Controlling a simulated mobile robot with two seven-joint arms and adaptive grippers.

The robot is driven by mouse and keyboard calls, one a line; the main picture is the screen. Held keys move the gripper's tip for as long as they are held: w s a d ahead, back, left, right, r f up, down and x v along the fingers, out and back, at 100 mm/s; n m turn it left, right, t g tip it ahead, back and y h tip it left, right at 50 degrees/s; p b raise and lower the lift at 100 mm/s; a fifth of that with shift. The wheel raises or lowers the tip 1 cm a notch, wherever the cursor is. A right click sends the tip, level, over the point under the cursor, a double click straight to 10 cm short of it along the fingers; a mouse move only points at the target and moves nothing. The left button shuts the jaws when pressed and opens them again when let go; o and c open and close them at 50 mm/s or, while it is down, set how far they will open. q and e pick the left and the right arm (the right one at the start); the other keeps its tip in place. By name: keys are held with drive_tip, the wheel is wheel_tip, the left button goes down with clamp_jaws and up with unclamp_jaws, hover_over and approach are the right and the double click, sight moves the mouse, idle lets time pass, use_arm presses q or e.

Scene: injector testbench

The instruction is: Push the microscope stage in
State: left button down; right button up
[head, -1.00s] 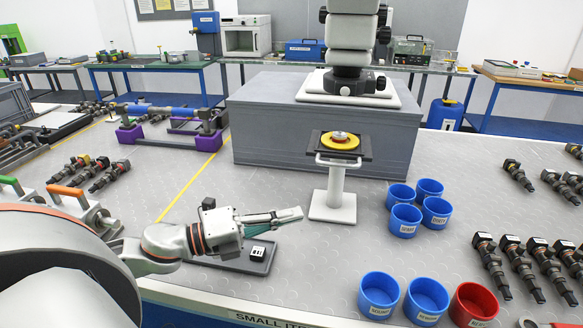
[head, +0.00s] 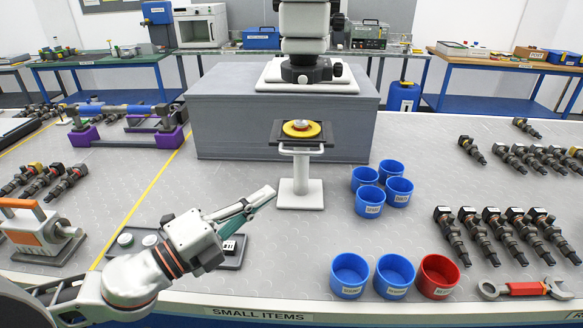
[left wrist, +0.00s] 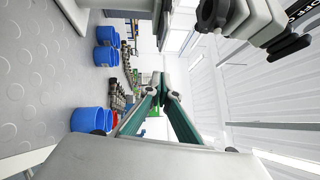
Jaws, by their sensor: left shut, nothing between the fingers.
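The microscope (head: 304,45) stands on a grey block (head: 270,120) at the back middle. Its stage (head: 301,133) is a dark plate with a yellow ring and a small metal piece, with a white handle bar (head: 301,151) at the front. The stage sticks out in front of the block, above a white post (head: 300,175). My left gripper (head: 268,194) is shut and empty, in front of the stage, lower and to its left, apart from the handle. In the left wrist view the closed fingertips (left wrist: 160,85) show. My right gripper is not in view.
Blue cups (head: 368,200) stand right of the post. More blue cups and a red cup (head: 438,276) stand at the front edge. A dark tray (head: 232,252) lies under my left arm. Injectors (head: 485,230) lie at right, near a red wrench (head: 525,288).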

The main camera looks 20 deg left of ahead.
use_arm(q)
drive_tip(key=w+d+r+p, duration=0.1)
drive_tip(key=w+d, duration=0.1)
drive_tip(key=w, duration=0.8)
drive_tip(key=shift+d+r, duration=0.2)
drive_tip(key=shift+r, duration=0.15)
drive_tip(key=shift+w, duration=0.1)
drive_tip(key=shift+w+a+r+p, duration=0.1)
drive_tip(key=shift+w+a+p, duration=0.15)
drive_tip(key=shift+w, duration=0.35)
drive_tip(key=shift+w+a+r+p, duration=0.1)
drive_tip(key=shift+w+a+p, duration=0.1)
drive_tip(key=shift+w, duration=0.4)
drive_tip(key=shift+f, duration=0.1)
